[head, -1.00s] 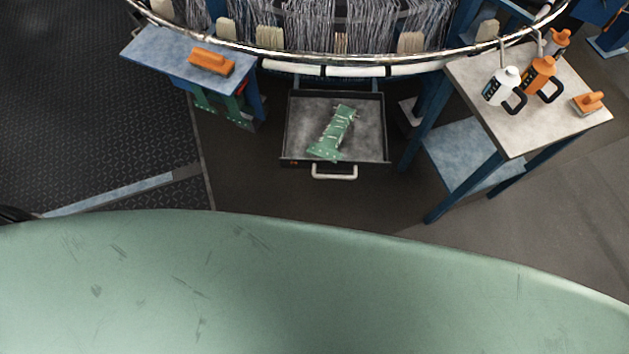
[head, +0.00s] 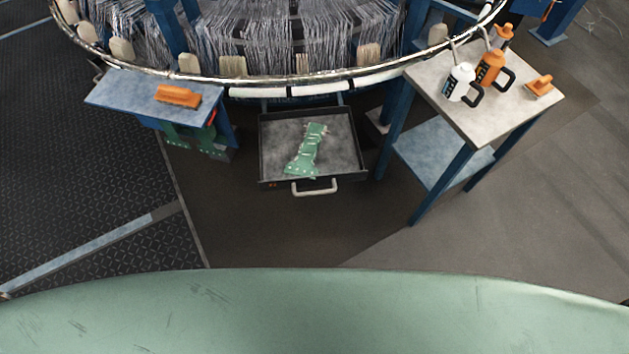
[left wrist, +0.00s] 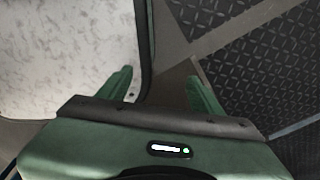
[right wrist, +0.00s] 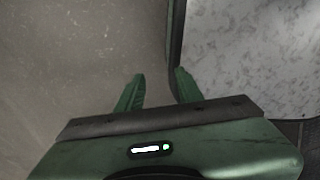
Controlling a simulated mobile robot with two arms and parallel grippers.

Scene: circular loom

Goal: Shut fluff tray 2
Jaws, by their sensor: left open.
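A dark tray with a grey inside (head: 345,130) is pulled out like a drawer below the round loom. A pale bar handle (head: 314,188) is on its near front. A green, ribbed piece with pale marks (head: 306,152) lies in the tray. I cannot read a number on the tray. My left gripper (left wrist: 160,74) is open and empty in the left wrist view. My right gripper (right wrist: 160,74) is open and empty in the right wrist view, its fingers a little closer together. Neither gripper shows in the head view, and no tray shows in the wrist views.
A blue side table (head: 120,96) with an orange tool (head: 178,95) stands left of the tray. A pale-topped table (head: 500,110) with bottles stands right. The loom's shiny rim (head: 330,75) overhangs the tray's back. Floor (head: 290,235) before the tray is clear.

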